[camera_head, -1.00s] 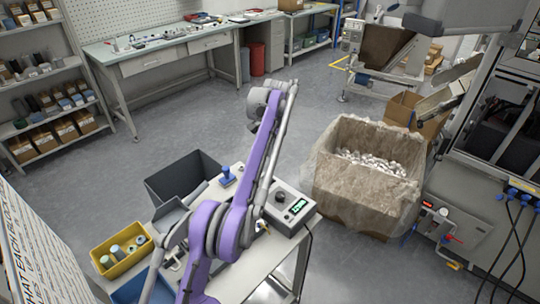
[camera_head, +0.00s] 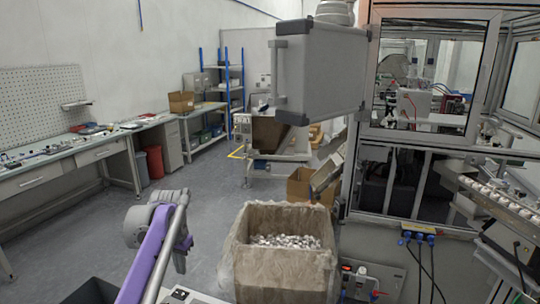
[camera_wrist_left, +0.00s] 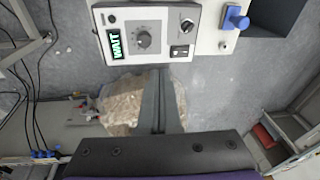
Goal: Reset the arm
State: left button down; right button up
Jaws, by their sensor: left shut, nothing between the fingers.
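My left arm, with its purple link, rises from the bottom left of the head view. My left gripper (camera_wrist_left: 158,78) shows in the wrist view as two dark fingers lying side by side, shut and empty. They point toward a grey control box (camera_wrist_left: 150,32) with a dial, a switch and a lit display reading "WAIT". In the head view only the top edge of that box (camera_head: 188,296) shows at the bottom. My right arm and gripper are not in view.
A plastic-lined carton (camera_head: 262,272) of small pale parts stands right of the arm. A blue-handled device (camera_wrist_left: 236,18) is beside the control box. A workbench (camera_head: 72,160) runs along the left wall, and a machine enclosure (camera_head: 425,125) stands at right.

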pick_arm(q)
jog(key=s+d+f+n+t, duration=0.1)
jog(key=s+f, duration=0.3)
jog(key=s, duration=0.7)
jog(key=s+d+f+n+t, duration=0.1)
jog(key=s+d+f, duration=0.2)
jog(key=s, duration=0.7)
jog(key=s+d+f+t, duration=0.1)
jog(key=s+d+f, duration=0.2)
jog(key=s+f, duration=0.3)
jog(key=s, duration=0.5)
jog(key=shift+s+n+t+h, duration=0.3)
jog(key=shift+s+n+h, duration=0.05)
jog(key=shift+n+h, duration=0.05)
jog(key=shift+d+f, duration=0.1)
